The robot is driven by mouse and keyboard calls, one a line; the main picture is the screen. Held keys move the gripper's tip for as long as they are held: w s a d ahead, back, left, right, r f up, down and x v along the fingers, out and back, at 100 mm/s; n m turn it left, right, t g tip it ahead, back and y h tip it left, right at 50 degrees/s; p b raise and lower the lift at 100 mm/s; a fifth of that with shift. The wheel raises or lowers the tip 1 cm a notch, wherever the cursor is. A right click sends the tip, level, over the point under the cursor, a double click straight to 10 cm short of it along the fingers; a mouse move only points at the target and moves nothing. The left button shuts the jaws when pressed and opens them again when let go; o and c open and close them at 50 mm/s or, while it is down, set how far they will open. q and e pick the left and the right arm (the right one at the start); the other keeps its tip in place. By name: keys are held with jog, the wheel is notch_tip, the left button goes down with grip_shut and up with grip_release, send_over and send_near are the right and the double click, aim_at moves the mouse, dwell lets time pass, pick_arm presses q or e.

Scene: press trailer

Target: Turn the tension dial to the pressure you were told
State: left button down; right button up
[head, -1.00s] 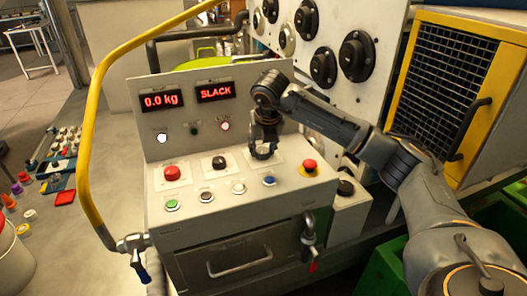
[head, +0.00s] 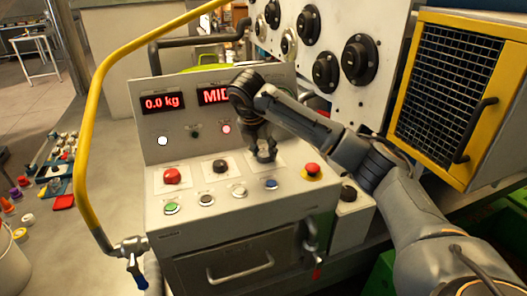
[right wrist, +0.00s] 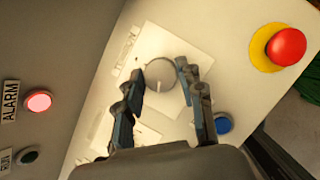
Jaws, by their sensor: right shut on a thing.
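The tension dial (right wrist: 159,74) is a round grey knob on a white plate. In the right wrist view it sits between the two fingers of my right gripper (right wrist: 161,82). My right gripper, which also shows in the head view (head: 265,154), is shut on the dial from above and hides most of it there. The left red display (head: 161,103) reads 0.0 kg. The right display (head: 213,96) shows MID, its end covered by my arm. My left gripper is in neither view.
A red mushroom button (head: 312,168) on a yellow ring stands right of the dial, and a blue button (head: 271,184) in front of it. A lit alarm lamp (right wrist: 38,101) is on the upright panel. A yellow rail (head: 87,150) curves along the left side.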

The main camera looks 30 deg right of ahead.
dwell(0.4)
jog(key=o, duration=1.1)
jog(key=shift+o, duration=0.2)
jog(key=shift+r, duration=0.15)
jog(key=v, duration=1.1)
jog(key=shift+r, duration=0.3)
jog(key=shift+s+a, duration=0.1)
jog(key=shift+a, duration=0.05)
